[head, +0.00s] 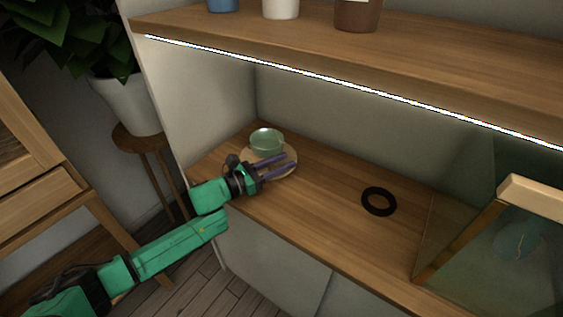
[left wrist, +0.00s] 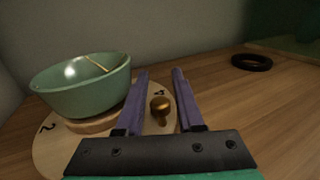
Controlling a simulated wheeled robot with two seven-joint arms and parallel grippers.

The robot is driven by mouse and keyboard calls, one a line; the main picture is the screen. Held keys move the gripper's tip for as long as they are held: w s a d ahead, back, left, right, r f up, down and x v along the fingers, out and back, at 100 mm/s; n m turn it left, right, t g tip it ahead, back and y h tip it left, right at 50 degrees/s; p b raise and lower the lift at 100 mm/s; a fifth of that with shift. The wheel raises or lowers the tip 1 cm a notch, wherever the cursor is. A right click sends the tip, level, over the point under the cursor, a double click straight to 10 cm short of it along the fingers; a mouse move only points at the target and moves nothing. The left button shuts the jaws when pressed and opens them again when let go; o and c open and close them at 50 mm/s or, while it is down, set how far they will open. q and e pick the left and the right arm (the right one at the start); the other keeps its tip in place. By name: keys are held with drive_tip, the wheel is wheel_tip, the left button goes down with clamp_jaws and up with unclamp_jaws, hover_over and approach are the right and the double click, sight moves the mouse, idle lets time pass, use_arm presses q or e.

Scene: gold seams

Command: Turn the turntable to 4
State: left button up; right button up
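The turntable (left wrist: 45,148) is a pale round wooden disc near the left end of the counter; it also shows in the head view (head: 291,150). Dark numerals are marked on it: a 2 at the left and a 4 near my finger tips in the left wrist view. A green bowl (head: 267,141) with a gold seam stands on a raised centre; it is large in the left wrist view (left wrist: 80,88). A brass knob (left wrist: 160,109) stands up from the disc. My left gripper (left wrist: 160,72) is open, its purple fingers on either side of the knob, with gaps. My right gripper is out of view.
A black ring (head: 365,201) lies on the wooden counter (head: 325,215) to the right. A glass case with a wooden edge (head: 540,193) stands at the far right. A shelf (head: 330,55) with several vessels hangs above. The counter between turntable and ring is clear.

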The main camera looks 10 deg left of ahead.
use_arm(q)
clamp_jaws()
idle(1.3)
